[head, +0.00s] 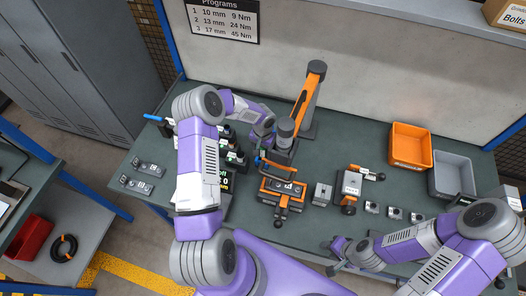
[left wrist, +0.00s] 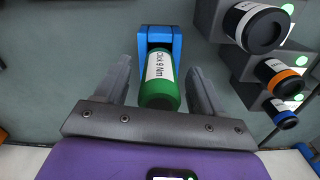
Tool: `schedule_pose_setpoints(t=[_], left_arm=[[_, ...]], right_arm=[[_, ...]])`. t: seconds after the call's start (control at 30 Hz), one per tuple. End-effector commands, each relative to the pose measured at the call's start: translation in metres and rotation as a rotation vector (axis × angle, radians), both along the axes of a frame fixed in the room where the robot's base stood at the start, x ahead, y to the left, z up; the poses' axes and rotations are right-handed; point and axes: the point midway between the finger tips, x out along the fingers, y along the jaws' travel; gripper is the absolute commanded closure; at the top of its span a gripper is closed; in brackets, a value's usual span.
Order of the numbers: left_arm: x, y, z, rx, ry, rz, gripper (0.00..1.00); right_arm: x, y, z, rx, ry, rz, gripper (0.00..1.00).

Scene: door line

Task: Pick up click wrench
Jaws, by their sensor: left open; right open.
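The click wrench (left wrist: 160,92) shows in the left wrist view as a green cylinder with a white label reading "Click 9 Nm". A blue bracket (left wrist: 160,38) is at its far end. My left gripper (left wrist: 160,76) is open, with one finger on each side of the green cylinder; I cannot tell whether they touch it. In the head view my left gripper (head: 259,141) is over the bench, and the wrench cannot be made out there. My right gripper (head: 336,255) is open and empty near the bench's front edge.
A rack with ringed tools (left wrist: 272,70) stands close right of my left gripper. An orange-armed stand (head: 312,95), an orange fixture (head: 283,189), an orange bin (head: 410,146) and a grey bin (head: 451,174) are on the bench (head: 350,140).

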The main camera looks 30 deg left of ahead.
Motion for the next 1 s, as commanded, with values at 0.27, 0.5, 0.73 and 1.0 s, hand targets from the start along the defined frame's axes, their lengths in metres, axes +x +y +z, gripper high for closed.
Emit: schedule_pose_setpoints(t=[0.27,0.5,0.73,1.0], left_arm=[[0.0,0.0,0.0,0.0,0.0,0.0,0.57],[0.001,0.0,0.001,0.0,-0.001,0.0,0.92],[0.001,0.0,0.003,0.0,-0.002,0.0,0.92],[0.002,0.0,0.044,0.003,-0.007,0.0,0.92]], right_arm=[[0.0,0.0,0.0,0.0,0.0,0.0,0.57],[0.0,0.0,0.0,0.0,0.0,0.0,0.57],[0.0,0.0,0.0,0.0,0.0,0.0,0.57],[0.0,0.0,-0.005,0.0,0.0,0.0,0.57]])
